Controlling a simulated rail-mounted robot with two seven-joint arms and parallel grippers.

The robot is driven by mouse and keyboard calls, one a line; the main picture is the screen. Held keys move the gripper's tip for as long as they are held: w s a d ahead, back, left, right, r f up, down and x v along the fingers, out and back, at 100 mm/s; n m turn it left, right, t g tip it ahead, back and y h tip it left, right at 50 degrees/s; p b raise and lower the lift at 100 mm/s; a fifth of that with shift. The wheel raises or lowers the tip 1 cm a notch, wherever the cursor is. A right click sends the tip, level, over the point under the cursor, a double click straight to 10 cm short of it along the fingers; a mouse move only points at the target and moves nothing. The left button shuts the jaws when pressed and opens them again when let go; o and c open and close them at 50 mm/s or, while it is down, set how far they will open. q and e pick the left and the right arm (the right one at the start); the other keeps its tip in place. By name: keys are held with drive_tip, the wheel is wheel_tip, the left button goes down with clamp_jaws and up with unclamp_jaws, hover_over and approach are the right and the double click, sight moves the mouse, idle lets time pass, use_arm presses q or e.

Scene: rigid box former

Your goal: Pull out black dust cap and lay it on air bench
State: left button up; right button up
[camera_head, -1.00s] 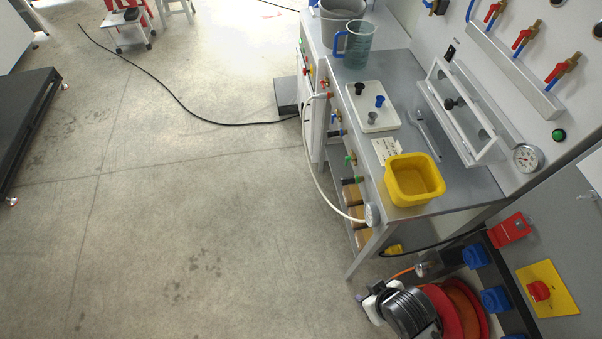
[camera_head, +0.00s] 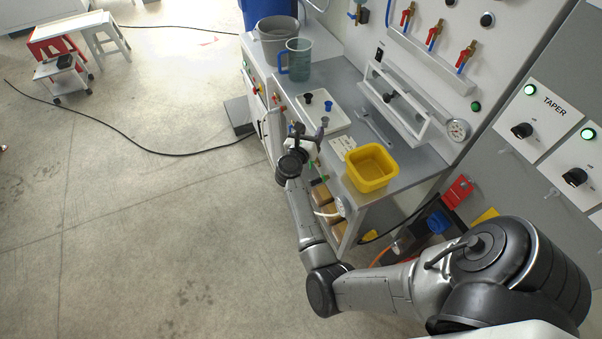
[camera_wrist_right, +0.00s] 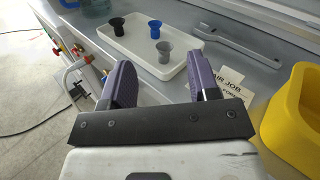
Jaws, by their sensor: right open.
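A black cap (camera_head: 307,97) stands on a white tray (camera_head: 341,115) on the air bench (camera_head: 347,80). In the right wrist view, the black cap (camera_wrist_right: 117,26) is at the tray's upper left, with a blue cap (camera_wrist_right: 155,28) and a grey cap (camera_wrist_right: 164,51) beside it. My right gripper (camera_head: 310,131) is at the bench's front edge, near the tray. Its two purple fingers (camera_wrist_right: 161,68) are apart with nothing between them, and the black cap lies beyond them. The front ports are partly hidden by my right arm. My left gripper is not in view.
A yellow bin (camera_head: 370,167) and a label card (camera_head: 342,147) are right of the tray. A grey wrench (camera_head: 376,130) lies behind it. A clear jug (camera_head: 298,60) and grey bucket (camera_head: 277,37) stand at the far end. A framed guard (camera_head: 400,105) borders the back.

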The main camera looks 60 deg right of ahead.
wheel_tip(320, 180, down, 6)
drive_tip(key=s+a+m+g+y, duration=0.1)
drive_tip(key=a+m+g+y, duration=0.1)
drive_tip(key=m+g+y, duration=0.6)
drive_tip(key=m+y, duration=0.2)
drive_tip(key=m, duration=0.1)
approach(312, 180)
drive_tip(key=s+x, duration=0.1)
drive_tip(key=x, duration=0.3)
drive_tip(key=shift+d+f+p, duration=0.15)
drive_tip(key=shift+d+p, duration=0.15)
drive_tip(key=shift+d, duration=0.1)
drive_tip(key=b+x, duration=0.2)
drive_tip(key=x, duration=0.3)
drive_tip(key=shift+w+f, duration=0.1)
drive_tip(key=shift+f, duration=0.2)
drive_tip(key=shift+s+d+f+b, duration=0.3)
drive_tip(key=shift+d+f+b, duration=0.15)
drive_tip(key=shift+b, duration=0.2)
drive_tip(key=shift+s+d, duration=0.1)
drive_tip(key=shift+d, duration=0.05)
drive_tip(key=shift+c, duration=0.3)
drive_tip(key=c, duration=0.4)
clamp_jaws()
